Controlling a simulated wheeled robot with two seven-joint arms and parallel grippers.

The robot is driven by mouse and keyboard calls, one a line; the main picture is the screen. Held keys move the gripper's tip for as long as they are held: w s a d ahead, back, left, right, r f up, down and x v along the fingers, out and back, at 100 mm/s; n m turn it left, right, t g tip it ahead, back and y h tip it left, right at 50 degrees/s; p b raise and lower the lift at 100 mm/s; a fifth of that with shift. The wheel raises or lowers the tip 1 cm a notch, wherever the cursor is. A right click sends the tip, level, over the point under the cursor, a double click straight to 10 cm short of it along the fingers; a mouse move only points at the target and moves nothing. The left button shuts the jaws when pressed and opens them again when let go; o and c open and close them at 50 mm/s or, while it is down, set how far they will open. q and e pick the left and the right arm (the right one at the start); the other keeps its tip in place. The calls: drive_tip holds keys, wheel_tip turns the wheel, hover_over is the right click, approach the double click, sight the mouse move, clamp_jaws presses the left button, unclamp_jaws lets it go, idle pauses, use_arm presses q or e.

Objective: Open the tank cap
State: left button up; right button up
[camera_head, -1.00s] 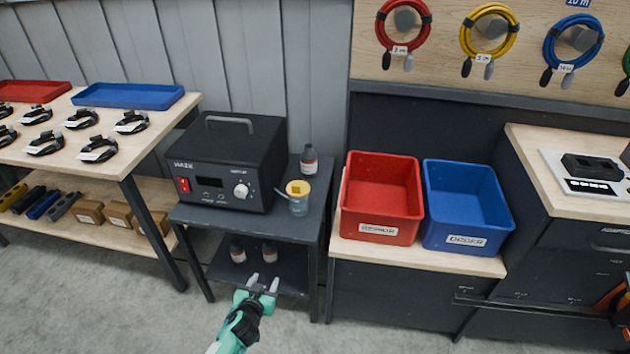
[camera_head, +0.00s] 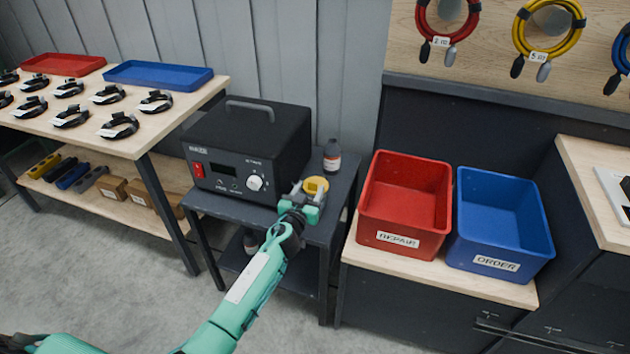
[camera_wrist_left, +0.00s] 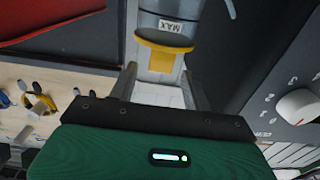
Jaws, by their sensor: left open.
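The yellow tank cap (camera_head: 316,185) sits on a small tank on the dark cart, to the right of the black device. My left gripper (camera_head: 308,194) is at the cap, and its body hides most of the tank in the head view. In the left wrist view the yellow cap (camera_wrist_left: 163,46) lies just ahead of and between the two open fingers of the left gripper (camera_wrist_left: 159,72). The tank (camera_wrist_left: 172,8) with its "MAX" label shows beyond the cap. I cannot tell whether a finger touches the cap. My right gripper is not in view.
The black device (camera_head: 250,150) with a knob stands close left of the gripper. A red bin (camera_head: 405,205) and a blue bin (camera_head: 500,222) are to the right.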

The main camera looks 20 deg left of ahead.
sight(312, 185)
use_arm(q)
drive_tip(key=w, duration=0.3)
drive_tip(key=shift+w+b, duration=0.35)
drive_tip(key=shift+w, duration=0.65)
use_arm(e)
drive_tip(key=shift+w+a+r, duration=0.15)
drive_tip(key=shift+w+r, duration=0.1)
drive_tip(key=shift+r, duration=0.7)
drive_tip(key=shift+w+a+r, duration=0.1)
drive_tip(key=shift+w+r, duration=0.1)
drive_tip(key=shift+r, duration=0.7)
use_arm(q)
clamp_jaws()
